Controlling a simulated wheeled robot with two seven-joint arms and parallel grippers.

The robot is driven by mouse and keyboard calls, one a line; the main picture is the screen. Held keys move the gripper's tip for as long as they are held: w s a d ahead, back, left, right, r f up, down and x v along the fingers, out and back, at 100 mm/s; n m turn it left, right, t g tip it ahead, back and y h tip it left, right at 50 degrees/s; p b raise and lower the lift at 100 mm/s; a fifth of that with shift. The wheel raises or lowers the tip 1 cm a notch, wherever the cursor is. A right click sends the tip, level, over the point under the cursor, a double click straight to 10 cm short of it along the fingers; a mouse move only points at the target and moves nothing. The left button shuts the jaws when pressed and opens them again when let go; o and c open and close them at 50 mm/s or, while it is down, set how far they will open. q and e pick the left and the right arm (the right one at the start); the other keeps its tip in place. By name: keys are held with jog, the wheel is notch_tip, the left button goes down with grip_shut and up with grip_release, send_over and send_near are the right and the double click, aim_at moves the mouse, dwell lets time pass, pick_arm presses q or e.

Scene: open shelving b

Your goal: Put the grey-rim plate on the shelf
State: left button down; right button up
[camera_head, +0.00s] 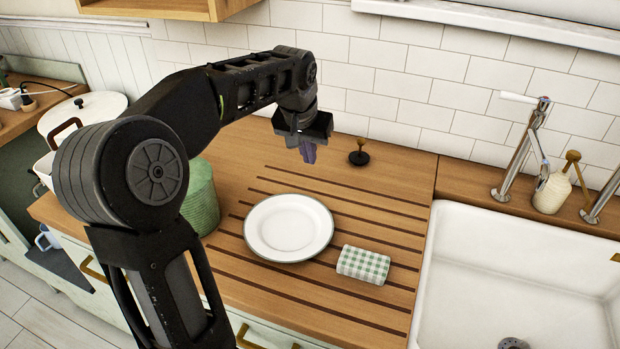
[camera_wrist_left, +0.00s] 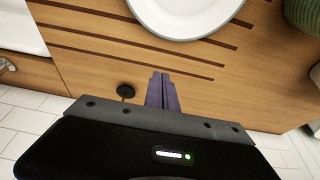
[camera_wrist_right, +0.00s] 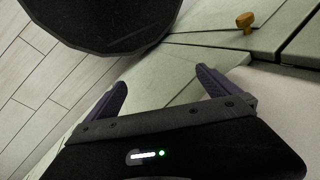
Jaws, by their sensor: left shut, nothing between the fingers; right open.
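The grey-rim plate (camera_head: 289,227) is white and round and lies flat on the grooved wooden counter, left of a checked cloth-like block. It also shows at the top of the left wrist view (camera_wrist_left: 185,12). My left gripper (camera_head: 308,152) is above the counter behind the plate, apart from it. Its purple fingers (camera_wrist_left: 162,90) are shut together with nothing between them. My right gripper (camera_wrist_right: 160,85) is open and empty, seen only in the right wrist view, near pale green cabinet fronts. A wooden shelf or cabinet underside (camera_head: 170,8) shows at the top left.
The green-and-white checked block (camera_head: 363,264) lies right of the plate. A small black-based item with a brass knob (camera_head: 359,155) stands near the wall. A green ribbed container (camera_head: 202,198) is at left, partly behind my arm. The white sink (camera_head: 500,262) and tap (camera_head: 525,150) are at right.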

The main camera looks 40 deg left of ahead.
pick_arm(q)
jog(key=p+x, duration=0.1)
jog(key=x, duration=0.9)
jog(key=s, duration=0.1)
jog(key=s+d+p, duration=0.1)
jog(key=s, duration=0.1)
jog(key=shift+s+r, duration=0.2)
jog(key=shift+s+d, duration=0.1)
jog(key=shift+s, duration=0.1)
jog(key=shift+f, duration=0.15)
